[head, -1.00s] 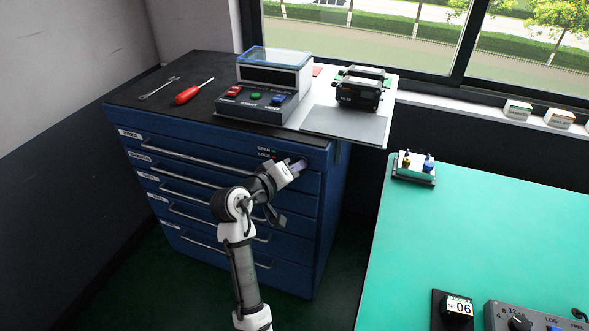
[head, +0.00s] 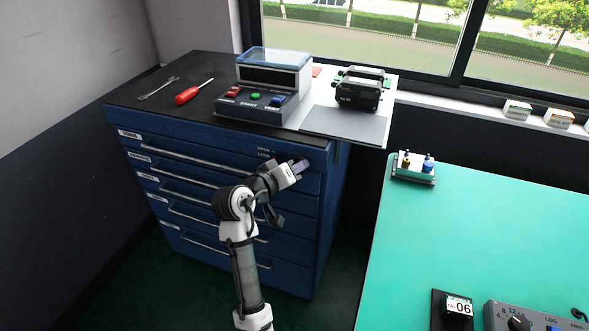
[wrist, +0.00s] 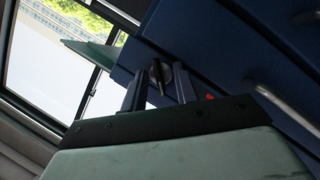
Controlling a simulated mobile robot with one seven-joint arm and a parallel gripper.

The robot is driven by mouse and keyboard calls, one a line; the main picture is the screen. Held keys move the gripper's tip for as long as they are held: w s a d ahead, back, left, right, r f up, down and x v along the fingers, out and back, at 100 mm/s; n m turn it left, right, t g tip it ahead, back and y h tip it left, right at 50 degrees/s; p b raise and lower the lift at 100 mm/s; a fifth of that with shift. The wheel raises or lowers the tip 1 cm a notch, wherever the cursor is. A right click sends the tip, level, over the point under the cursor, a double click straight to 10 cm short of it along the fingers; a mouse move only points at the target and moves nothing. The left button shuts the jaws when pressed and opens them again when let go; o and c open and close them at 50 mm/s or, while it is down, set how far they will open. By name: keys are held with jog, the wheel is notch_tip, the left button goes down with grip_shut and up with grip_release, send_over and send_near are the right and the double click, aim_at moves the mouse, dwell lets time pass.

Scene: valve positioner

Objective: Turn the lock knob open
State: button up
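The lock knob (wrist: 157,74) is a dark knob with a narrow grip bar on the front of the blue cabinet (head: 335,200), near its upper right corner. In the wrist view it shows between the two fingers of my gripper (wrist: 158,68), with a visible gap on each side. The fingers are apart and I see no grip on the knob. In the head view my gripper (head: 298,168) is at the cabinet front and largely covers the knob. The OPEN and LOCK labels (head: 265,152) are just left of it.
Drawer handles (head: 190,158) run across the cabinet front below. On top are a control box (head: 262,90), a black device (head: 358,92) and a red screwdriver (head: 194,91). A green table (head: 480,235) stands to the right, with floor between.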

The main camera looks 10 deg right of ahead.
jog(key=b+v, duration=0.2)
jog(key=v, duration=1.1)
jog(key=shift+s+a+r, duration=0.2)
jog(key=shift+a, duration=0.1)
